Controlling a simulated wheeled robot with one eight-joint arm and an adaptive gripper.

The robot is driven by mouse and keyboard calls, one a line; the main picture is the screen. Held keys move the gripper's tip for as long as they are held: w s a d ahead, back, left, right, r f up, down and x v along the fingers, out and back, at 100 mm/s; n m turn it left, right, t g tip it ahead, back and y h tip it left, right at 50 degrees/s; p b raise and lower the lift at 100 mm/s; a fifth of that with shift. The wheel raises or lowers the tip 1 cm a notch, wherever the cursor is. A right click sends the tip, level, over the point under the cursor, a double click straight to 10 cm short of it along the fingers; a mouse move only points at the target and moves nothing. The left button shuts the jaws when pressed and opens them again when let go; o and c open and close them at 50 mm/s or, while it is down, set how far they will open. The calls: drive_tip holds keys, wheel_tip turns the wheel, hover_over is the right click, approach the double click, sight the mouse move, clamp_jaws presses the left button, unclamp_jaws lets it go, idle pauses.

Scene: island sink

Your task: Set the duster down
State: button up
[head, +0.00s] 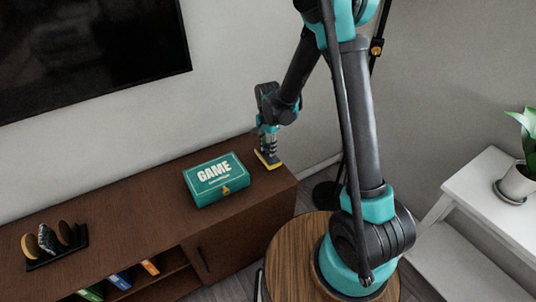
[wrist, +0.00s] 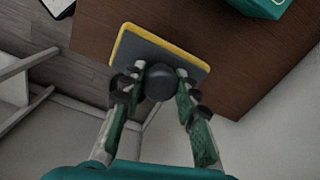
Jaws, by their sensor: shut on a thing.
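The duster (wrist: 187,57) is a flat grey pad with a yellow border and a dark round knob. My gripper (wrist: 160,84) is shut on the knob, with one finger on each side. In the head view the duster (head: 267,160) is at the right end of the brown cabinet (head: 150,187), pad downward, with my gripper (head: 268,143) right above it. The pad lies at or just over the cabinet top; I cannot tell whether it touches. In the wrist view the pad covers part of the cabinet's edge.
A teal GAME box (head: 216,180) sits on the cabinet left of the duster. A dark holder with round pieces (head: 52,241) stands farther left. A round wooden table (head: 287,250) is in front, and a white shelf with a potted plant (head: 518,182) is at right. Cabinet top between box and holder is clear.

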sight(268, 154)
drive_tip(key=shift+f, duration=1.75)
drive_tip(key=shift+f, duration=0.15)
drive_tip(key=o, duration=1.1)
